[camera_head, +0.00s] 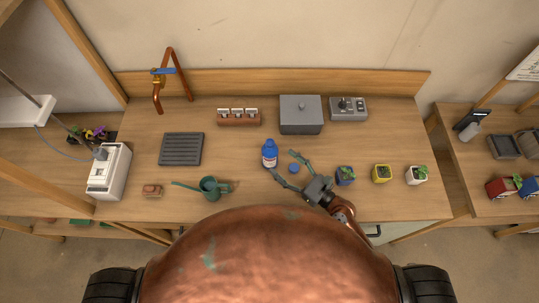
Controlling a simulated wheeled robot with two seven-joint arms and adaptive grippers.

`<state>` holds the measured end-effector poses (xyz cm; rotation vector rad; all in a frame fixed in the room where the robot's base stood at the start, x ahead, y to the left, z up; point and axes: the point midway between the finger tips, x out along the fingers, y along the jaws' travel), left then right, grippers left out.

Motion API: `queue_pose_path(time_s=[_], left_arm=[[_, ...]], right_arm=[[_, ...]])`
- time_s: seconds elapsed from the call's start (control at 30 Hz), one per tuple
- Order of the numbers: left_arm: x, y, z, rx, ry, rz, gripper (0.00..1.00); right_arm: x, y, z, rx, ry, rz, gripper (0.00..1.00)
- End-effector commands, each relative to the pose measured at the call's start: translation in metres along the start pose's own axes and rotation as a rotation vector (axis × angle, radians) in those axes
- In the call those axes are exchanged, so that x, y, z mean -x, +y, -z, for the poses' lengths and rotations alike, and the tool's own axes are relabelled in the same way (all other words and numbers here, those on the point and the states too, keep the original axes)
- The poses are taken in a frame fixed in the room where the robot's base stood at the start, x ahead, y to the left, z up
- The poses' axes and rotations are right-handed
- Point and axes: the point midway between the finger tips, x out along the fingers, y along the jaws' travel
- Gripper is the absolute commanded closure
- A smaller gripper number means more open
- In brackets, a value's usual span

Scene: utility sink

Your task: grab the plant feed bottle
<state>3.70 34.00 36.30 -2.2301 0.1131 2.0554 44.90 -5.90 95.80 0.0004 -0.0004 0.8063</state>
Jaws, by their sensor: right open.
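The plant feed bottle (269,153), blue with a pale label, stands upright on the wooden counter near its middle. My right gripper (283,163) comes in from the lower right. It is open, its two dark fingers spread and pointing left toward the bottle. The bottle is just beyond the fingertips; I cannot tell whether the lower fingertip touches it. A small round blue thing (294,168) shows between the fingers. My left gripper is not in view.
A green watering can (209,187) stands left of the bottle, with a dark ribbed tray (181,149) behind. Potted plants (345,175) (382,173) (416,175) line the right. A grey box (301,114) and a rack of jars (238,117) stand at the back.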

Motion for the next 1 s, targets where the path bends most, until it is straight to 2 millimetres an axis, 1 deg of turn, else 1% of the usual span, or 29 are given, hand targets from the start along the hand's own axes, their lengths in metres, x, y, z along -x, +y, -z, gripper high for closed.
queue_pose_path(time_s=[0.03, 0.1, 0.23, 0.3, 0.53, 0.8, 0.9, 1.0], left_arm=[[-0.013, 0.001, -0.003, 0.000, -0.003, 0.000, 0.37], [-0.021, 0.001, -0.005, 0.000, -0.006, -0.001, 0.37], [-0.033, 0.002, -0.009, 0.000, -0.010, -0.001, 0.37], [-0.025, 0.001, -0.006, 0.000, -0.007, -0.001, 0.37], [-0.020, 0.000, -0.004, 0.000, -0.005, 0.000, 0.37], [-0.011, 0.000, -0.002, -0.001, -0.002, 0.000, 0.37], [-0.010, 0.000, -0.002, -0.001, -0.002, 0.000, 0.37], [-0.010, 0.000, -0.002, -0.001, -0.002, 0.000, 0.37]], right_arm=[[0.000, -0.001, 0.018, 0.000, 0.004, -0.001, 0.35], [0.000, 0.000, 0.031, 0.001, 0.003, -0.001, 0.35], [0.000, 0.000, 0.049, -0.001, 0.003, 0.000, 0.35], [-0.009, 0.000, 0.042, 0.000, -0.003, 0.001, 0.35], [-0.025, 0.001, 0.041, 0.001, -0.002, -0.002, 0.35], [-0.066, 0.001, 0.040, 0.000, -0.002, -0.003, 0.35], [-0.074, 0.001, 0.042, 0.000, 0.000, -0.002, 0.35], [-0.077, 0.001, 0.042, 0.001, 0.001, -0.003, 0.35]])
